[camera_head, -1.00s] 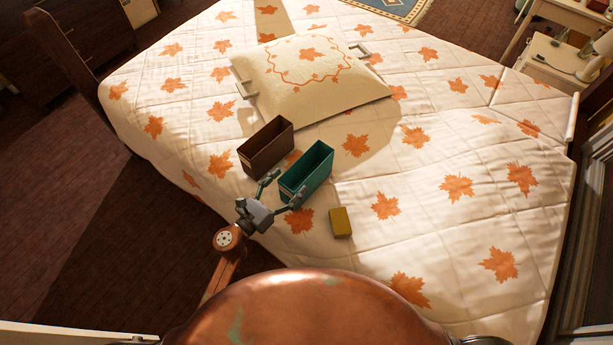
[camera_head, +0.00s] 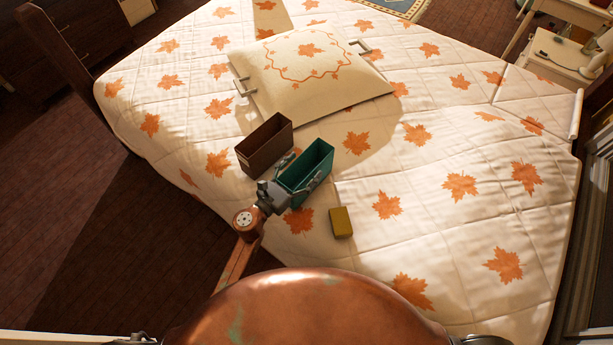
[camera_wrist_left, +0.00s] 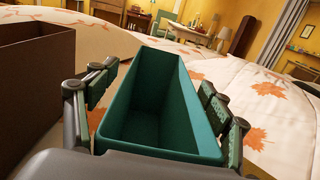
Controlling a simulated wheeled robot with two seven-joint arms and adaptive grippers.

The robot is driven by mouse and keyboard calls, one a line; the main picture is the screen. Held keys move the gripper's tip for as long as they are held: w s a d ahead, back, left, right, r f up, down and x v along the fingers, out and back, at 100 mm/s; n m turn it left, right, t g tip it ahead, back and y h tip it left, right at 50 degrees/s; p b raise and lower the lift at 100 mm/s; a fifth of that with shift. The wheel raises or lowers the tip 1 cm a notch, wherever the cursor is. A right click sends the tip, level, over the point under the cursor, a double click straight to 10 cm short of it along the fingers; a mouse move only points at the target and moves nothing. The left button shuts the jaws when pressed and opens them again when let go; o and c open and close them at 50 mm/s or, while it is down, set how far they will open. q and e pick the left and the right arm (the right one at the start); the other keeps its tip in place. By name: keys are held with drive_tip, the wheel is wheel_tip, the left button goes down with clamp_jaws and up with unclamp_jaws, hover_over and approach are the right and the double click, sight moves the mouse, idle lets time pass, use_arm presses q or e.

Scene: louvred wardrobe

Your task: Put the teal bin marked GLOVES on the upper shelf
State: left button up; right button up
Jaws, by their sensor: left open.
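The teal bin (camera_head: 312,160) stands upright and empty on the bed, its open top facing up. It also shows in the left wrist view (camera_wrist_left: 150,105). No GLOVES marking is readable on the sides I see. My left gripper (camera_head: 297,172) is open at the bin's near end, with one finger along each long side. In the left wrist view my left gripper's fingers (camera_wrist_left: 160,98) flank the bin, and I see no clear contact. My right gripper is not in view. I cannot make out the upper shelf in these frames.
A brown bin (camera_head: 265,143) stands close beside the teal bin on its left. A yellow box (camera_head: 340,222) lies to the right. A cream cushion (camera_head: 308,75) lies behind. The quilted bed (camera_head: 450,235) is clear to the right. A dark slatted panel (camera_head: 592,265) stands at the right edge.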

use_arm(q)
drive_tip(key=shift+r, duration=0.1)
drive_tip(key=c, duration=1.6)
